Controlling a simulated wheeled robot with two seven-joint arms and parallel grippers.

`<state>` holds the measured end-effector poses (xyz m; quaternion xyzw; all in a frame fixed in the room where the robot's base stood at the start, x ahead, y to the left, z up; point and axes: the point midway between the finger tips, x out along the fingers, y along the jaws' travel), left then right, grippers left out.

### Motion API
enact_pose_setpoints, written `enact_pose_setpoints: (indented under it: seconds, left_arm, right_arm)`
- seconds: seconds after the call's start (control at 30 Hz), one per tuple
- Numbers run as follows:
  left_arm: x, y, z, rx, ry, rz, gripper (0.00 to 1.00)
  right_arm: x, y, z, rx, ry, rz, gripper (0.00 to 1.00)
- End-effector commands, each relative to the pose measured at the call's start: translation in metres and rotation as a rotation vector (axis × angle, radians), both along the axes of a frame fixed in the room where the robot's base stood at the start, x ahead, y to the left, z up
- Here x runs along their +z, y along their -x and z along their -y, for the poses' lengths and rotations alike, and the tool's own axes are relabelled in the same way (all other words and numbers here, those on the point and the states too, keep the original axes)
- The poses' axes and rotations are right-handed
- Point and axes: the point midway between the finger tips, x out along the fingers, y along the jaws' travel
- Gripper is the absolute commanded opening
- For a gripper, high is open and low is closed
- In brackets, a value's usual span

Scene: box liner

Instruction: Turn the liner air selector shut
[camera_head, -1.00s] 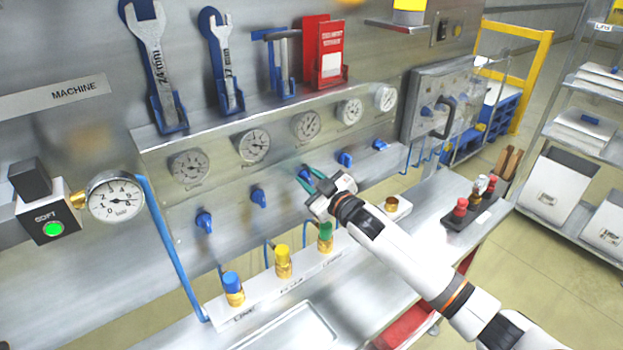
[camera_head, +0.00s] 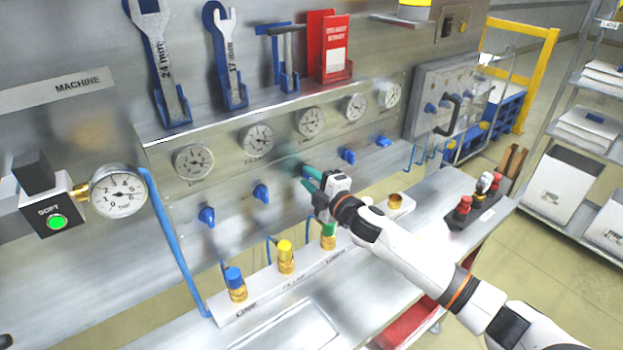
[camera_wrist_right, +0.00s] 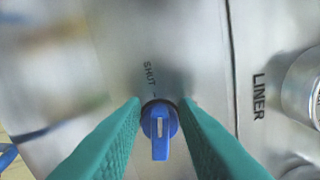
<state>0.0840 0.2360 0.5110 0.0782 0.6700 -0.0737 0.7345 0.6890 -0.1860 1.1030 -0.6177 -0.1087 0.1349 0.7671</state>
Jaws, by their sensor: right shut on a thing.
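The liner air selector (camera_wrist_right: 160,130) is a blue knob on the steel panel, seen in the right wrist view. The printed word SHUT stands just above it, and the word LINER is printed to its right. The knob's long bar, with a pale stripe, points down in that view. My right gripper (camera_wrist_right: 160,112) has its teal fingers on both sides of the knob and is shut on it. In the head view my right gripper (camera_head: 313,180) is at the middle of the panel's knob row and hides the knob. My left gripper is not in view.
Other blue knobs (camera_head: 261,193) sit in the same row, below several gauges (camera_head: 258,140). Blue, yellow and green-capped fittings (camera_head: 286,257) stand on a strip below. Wrenches (camera_head: 228,58) and a red holder (camera_head: 329,48) hang above. A gauge (camera_head: 118,191) is at left.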

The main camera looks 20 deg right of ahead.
Motion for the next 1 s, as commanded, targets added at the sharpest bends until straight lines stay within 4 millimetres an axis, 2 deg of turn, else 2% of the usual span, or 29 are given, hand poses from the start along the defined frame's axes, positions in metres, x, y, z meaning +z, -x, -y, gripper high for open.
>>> enact_pose_setpoints:
  seconds: [0.4, 0.97, 1.0]
  left_arm:
    - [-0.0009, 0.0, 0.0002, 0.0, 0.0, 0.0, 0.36]
    - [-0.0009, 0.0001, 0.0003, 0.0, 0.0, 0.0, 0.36]
    - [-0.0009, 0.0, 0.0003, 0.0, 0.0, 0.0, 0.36]
  right_arm:
    - [-0.0046, 0.0003, -0.0003, 0.0, 0.19, 0.066, 0.05]
    - [-0.005, 0.0004, -0.0003, 0.0, 0.218, 0.076, 0.05]
    - [-0.005, 0.0004, -0.0003, 0.0, 0.218, 0.076, 0.29]
